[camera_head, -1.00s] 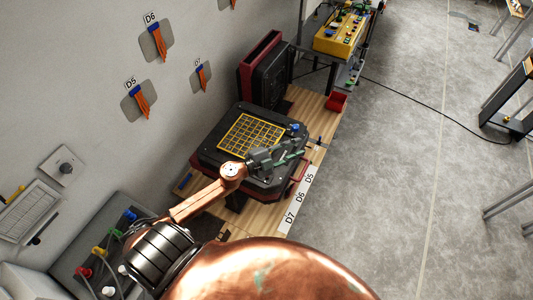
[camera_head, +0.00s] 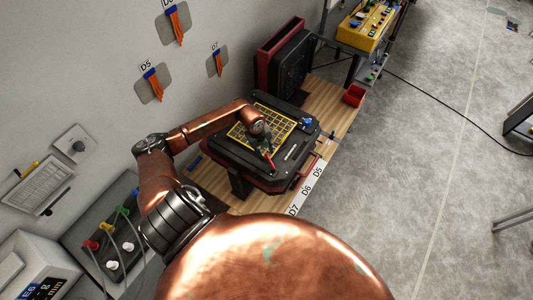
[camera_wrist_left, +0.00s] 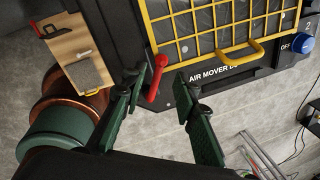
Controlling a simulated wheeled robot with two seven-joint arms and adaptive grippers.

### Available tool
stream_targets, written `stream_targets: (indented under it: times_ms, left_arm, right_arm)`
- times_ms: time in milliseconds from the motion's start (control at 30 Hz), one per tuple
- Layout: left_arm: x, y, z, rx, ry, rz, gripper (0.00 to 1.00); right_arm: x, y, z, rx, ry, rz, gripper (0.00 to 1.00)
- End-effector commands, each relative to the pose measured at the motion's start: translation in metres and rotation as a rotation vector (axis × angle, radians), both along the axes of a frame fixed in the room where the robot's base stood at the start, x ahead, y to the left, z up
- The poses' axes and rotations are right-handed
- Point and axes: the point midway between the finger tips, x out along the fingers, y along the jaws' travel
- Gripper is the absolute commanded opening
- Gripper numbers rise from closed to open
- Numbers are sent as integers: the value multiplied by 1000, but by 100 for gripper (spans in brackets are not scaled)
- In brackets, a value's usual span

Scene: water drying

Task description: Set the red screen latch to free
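The red screen latch (camera_wrist_left: 157,79) is a short red lever at the corner of the yellow grid screen (camera_wrist_left: 226,51) on the black air mover. In the left wrist view my left gripper (camera_wrist_left: 160,88) is open, with a green-backed finger on each side of the latch. I cannot tell whether either finger touches it. In the head view the left gripper (camera_head: 267,148) points down over the front of the yellow screen (camera_head: 247,135), and the red latch (camera_head: 271,163) shows just beside it. My right gripper is in neither current view.
A blue knob (camera_wrist_left: 302,43) sits beside the screen. The air mover (camera_head: 232,158) stands on a wooden bench (camera_head: 211,180) marked D5, D6 and D7. A second black and red unit (camera_head: 282,61) stands behind it, with a red bin (camera_head: 354,95) to the right.

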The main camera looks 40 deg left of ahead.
Motion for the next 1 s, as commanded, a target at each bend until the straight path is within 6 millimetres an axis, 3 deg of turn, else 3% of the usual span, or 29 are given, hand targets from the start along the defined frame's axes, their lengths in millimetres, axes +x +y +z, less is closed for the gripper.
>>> stream_targets:
  times_ms: [233, 567, 1000]
  left_arm:
    - [4, -2, -27, -1, 0, 1, 27]
    - [4, -1, -32, -1, -1, 1, 27]
    - [4, -1, -31, -1, -1, 2, 0]
  right_arm:
    - [0, 0, 5, 0, 0, 0, 40]
    - [3, 2, 5, 2, -3, 0, 40]
    - [5, 8, 5, 8, -5, -1, 40]
